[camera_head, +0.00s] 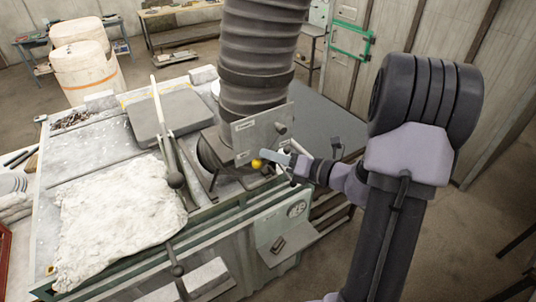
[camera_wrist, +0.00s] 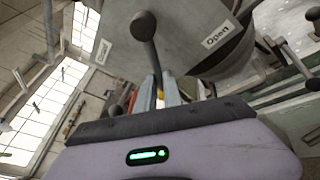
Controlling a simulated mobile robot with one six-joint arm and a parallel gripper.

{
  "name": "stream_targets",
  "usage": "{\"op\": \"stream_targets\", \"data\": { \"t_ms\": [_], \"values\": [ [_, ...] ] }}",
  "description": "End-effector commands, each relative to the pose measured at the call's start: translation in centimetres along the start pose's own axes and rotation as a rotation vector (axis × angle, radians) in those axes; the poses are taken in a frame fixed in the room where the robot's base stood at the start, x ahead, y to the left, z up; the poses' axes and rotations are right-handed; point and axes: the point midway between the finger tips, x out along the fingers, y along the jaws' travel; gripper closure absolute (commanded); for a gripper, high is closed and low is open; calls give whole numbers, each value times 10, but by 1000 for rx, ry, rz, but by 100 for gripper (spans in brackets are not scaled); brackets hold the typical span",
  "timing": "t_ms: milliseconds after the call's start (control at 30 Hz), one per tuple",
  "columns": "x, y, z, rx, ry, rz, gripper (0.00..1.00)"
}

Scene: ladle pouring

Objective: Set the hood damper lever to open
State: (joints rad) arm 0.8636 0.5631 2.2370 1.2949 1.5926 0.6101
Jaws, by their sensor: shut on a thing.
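The hood damper panel (camera_head: 258,132) is a grey plate in front of the ribbed duct, with a dark round knob (camera_head: 281,128) on it. In the wrist view the panel (camera_wrist: 185,30) carries an "Open" label (camera_wrist: 216,35) on the right and an unreadable label (camera_wrist: 103,50) on the left. The lever (camera_wrist: 153,58) is a dark rod running from a round dark end down between my fingers. A yellow ball (camera_head: 256,163) shows at the fingertips, and yellow shows between the fingers. My gripper (camera_head: 268,157) is shut on the lever. The lever points at neither label.
A ribbed duct (camera_head: 262,55) rises behind the panel. A bench with a pale rough mound (camera_head: 118,218) and a grey slab (camera_head: 168,115) lies left. Long-handled tools with dark knobs (camera_head: 175,180) stand close left of the panel. Floor is open at right.

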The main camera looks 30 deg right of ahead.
Motion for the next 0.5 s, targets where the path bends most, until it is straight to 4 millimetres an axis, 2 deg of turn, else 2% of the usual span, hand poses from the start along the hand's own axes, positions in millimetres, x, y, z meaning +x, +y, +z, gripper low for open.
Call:
{"op": "stream_targets", "data": {
  "t_ms": [500],
  "values": [
    [-9, -34, 2, -426, 94, -177, 100]
  ]
}}
